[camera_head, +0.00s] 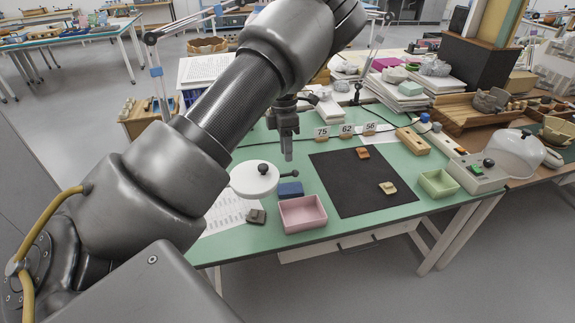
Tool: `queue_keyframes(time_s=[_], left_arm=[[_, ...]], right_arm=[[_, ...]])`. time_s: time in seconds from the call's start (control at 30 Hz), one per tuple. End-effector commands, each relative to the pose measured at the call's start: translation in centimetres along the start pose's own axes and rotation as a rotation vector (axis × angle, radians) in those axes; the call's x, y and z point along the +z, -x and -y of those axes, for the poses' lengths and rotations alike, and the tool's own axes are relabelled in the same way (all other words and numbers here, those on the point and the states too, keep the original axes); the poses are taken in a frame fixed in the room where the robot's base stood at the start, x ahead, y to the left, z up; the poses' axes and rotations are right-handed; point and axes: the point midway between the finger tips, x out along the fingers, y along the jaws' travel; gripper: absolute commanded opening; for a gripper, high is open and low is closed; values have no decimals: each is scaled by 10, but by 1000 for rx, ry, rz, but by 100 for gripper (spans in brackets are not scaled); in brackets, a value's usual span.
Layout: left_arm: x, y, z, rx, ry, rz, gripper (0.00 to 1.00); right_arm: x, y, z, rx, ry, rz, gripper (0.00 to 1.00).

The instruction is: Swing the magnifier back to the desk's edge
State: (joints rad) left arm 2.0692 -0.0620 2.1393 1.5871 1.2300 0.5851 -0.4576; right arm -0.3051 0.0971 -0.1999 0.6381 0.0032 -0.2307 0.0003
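A white round disc with a black knob on top, which looks like the magnifier's head (249,184), is over the left part of the green desk (335,222). A short stem with a dark ball sticks out from its right side. My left arm hides part of the area behind it, so I cannot see how it joins its support. A jointed white arm with a blue clamp (157,72) stands behind, at the left. My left gripper (288,157) points down just behind and right of the disc, apart from it. Its fingers show edge-on. My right gripper is out of view.
A pink tray (302,224), a blue block (290,190) and a dark grey piece (256,216) are close to the disc. A black mat (345,192) holds two sherds. A green tray (438,192) is at right.

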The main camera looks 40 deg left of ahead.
Motion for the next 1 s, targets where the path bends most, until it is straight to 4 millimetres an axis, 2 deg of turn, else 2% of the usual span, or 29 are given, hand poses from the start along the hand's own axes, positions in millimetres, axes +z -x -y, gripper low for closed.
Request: queue_keyframes(time_s=[0.1, 0.3, 0.5, 0.7, 0.73, 0.97, 1.0], left_arm=[[0, -22, 1, -3, 0, -4, 32], [0, -47, 1, -1, 0, -2, 32], [0, -56, 0, 1, 0, 0, 32], [0, -56, 0, 1, 0, 0, 32], [0, -56, 0, 1, 0, 0, 30], [0, -56, 0, 1, 0, 0, 0], [0, -56, 0, 1, 0, 0, 0]], right_arm=[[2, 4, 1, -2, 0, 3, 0], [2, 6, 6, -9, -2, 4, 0], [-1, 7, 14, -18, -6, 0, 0], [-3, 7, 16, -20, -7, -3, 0], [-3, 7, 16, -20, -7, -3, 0], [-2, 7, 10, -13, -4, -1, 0], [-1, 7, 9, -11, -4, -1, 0]])
